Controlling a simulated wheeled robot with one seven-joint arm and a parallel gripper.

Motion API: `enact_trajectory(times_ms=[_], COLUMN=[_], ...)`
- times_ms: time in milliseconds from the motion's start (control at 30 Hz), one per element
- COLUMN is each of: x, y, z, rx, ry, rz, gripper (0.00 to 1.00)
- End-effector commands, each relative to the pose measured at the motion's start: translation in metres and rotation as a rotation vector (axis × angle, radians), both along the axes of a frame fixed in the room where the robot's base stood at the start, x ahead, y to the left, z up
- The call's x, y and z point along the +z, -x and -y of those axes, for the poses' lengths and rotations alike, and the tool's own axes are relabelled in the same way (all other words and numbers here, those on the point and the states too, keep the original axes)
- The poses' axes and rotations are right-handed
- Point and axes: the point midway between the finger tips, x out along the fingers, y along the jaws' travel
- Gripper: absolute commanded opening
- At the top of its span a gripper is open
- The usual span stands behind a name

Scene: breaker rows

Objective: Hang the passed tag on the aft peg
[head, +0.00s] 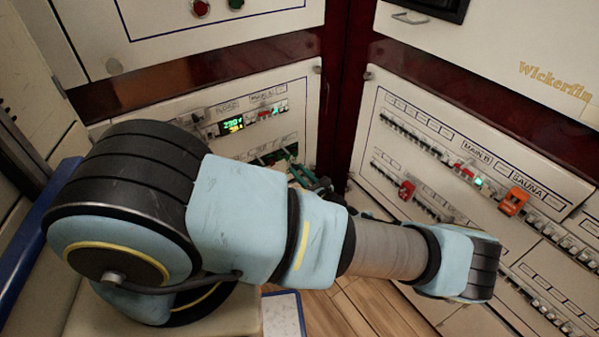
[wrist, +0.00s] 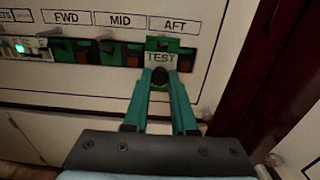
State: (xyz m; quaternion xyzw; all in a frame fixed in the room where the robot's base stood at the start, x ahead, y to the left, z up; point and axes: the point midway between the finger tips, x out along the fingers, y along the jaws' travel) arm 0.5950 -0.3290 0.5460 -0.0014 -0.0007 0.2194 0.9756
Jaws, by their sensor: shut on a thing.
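In the wrist view, a green tag (wrist: 162,50) with a pale band reading "TEST" is upright at the panel, just under the AFT label (wrist: 174,25). My gripper (wrist: 160,74) has its two teal fingers shut on this tag at its lower part, around a dark round piece. The tag covers the spot under AFT, and I cannot tell whether it sits on the aft peg. Under the MID label (wrist: 120,21) and the FWD label (wrist: 66,18) are green and dark slots with pegs. In the head view my gripper (head: 308,178) is small and partly hidden by my arm.
The left panel (head: 150,135) has a lit green display (head: 232,125) and breakers. A dark red post (head: 340,90) stands right of it. The right panel carries breaker rows and an orange device (head: 514,200) under SAUNA. The wooden floor (head: 350,305) shows below.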

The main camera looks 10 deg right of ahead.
Motion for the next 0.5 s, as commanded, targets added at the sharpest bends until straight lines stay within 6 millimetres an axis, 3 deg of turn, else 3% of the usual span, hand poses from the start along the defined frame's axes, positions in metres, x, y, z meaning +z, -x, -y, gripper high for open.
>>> enact_trajectory(times_ms=[500], x=[0.0000], y=[-0.0098], z=[-0.0044], rx=[0.000], ry=[0.001], rz=[0.000], gripper=[0.00])
